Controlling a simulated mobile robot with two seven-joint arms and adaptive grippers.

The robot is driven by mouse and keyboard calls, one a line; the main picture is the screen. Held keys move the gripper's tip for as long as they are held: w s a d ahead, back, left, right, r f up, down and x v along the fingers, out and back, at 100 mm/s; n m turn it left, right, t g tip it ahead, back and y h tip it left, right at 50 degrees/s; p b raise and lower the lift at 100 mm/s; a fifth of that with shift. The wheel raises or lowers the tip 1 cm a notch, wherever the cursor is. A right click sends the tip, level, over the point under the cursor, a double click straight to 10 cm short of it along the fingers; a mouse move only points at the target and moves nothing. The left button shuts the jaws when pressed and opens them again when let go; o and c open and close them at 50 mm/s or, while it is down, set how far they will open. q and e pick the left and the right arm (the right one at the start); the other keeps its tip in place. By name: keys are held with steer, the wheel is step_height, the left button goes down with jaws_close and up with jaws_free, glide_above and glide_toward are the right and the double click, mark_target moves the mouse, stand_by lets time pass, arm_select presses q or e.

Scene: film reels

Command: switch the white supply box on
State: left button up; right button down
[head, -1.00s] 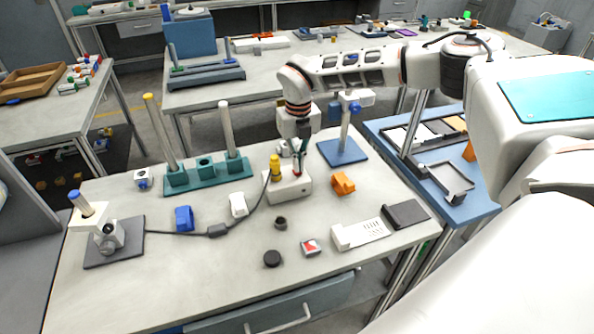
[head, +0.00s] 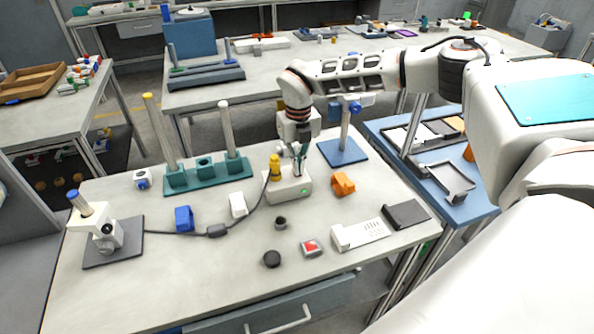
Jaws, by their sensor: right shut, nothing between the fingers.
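The white supply box (head: 284,197) stands near the middle of the table. A yellow plug (head: 275,168) stands upright in its left part, with a dark cable running from it. A small green spot shows at the right end of the box, like a lit lamp. My right gripper (head: 301,172) points down at the top right of the box, shut and empty. Its fingertips are at or just above the box top; I cannot tell if they touch. The switch is hidden or too small to make out. My left gripper is not in view.
A teal stand (head: 205,177) with posts is behind left, and a blue stand (head: 343,152) is behind right. An orange block (head: 343,184) lies close right.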

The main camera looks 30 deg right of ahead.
steer(key=shift+r, duration=0.1)
step_height(320, 180, up, 5)
steer(key=p, duration=0.4)
steer(key=shift+f+p, duration=0.2)
steer(key=shift+p, duration=0.1)
steer(key=shift+r, duration=1.1)
